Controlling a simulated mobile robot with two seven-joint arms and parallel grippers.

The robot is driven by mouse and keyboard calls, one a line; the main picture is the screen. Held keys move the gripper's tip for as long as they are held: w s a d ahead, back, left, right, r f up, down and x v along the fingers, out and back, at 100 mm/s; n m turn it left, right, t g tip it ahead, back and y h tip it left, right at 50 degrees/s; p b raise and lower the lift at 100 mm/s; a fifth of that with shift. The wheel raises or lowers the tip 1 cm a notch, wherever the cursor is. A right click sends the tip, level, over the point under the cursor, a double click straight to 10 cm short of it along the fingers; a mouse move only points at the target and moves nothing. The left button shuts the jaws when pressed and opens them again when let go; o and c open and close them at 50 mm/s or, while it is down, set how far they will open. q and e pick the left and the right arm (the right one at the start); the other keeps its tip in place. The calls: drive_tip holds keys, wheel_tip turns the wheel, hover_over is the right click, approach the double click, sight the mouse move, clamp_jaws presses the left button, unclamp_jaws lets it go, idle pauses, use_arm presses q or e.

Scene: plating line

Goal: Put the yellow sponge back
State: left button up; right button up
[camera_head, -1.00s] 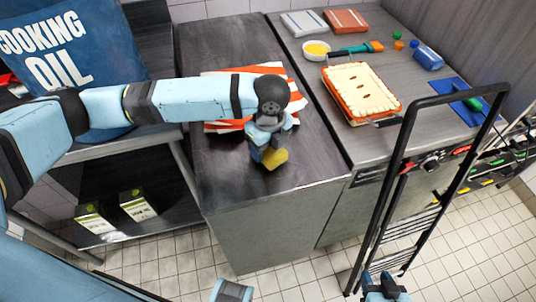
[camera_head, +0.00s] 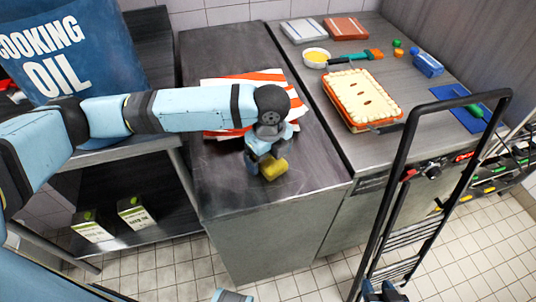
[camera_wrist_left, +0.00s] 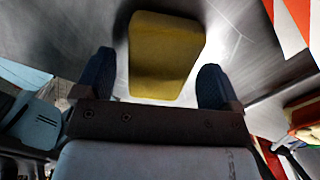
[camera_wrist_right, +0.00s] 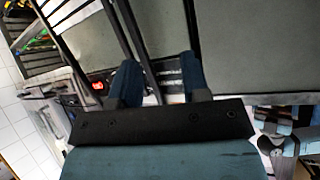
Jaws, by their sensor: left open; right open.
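The yellow sponge (camera_head: 274,168) lies on the dark metal counter, near its front edge. In the left wrist view the sponge (camera_wrist_left: 165,55) sits between and just beyond my two open fingertips, with the counter visible around it. My left gripper (camera_head: 262,168) is at the sponge from above; its fingers (camera_wrist_left: 157,80) are apart on either side, and I cannot tell whether they touch it. My right gripper (camera_head: 382,292) is low at the bottom edge of the head view, by the black cart frame. It is open and empty in the right wrist view (camera_wrist_right: 160,80).
A red and white striped cloth (camera_head: 215,90) lies behind the sponge. The right counter holds a pie (camera_head: 362,97), a small bowl (camera_head: 316,57), a brush (camera_head: 357,57), a blue bottle (camera_head: 428,64) and a blue mat (camera_head: 450,100). A black cart frame (camera_head: 398,155) stands at front right.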

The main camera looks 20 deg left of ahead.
wheel_tip(320, 180, up, 12)
drive_tip(key=p, duration=1.2)
drive_tip(key=shift+d+p, duration=0.3)
drive_tip(key=shift+d, duration=0.1)
drive_tip(key=shift+s+f, duration=0.15)
drive_tip(key=shift+f, duration=0.1)
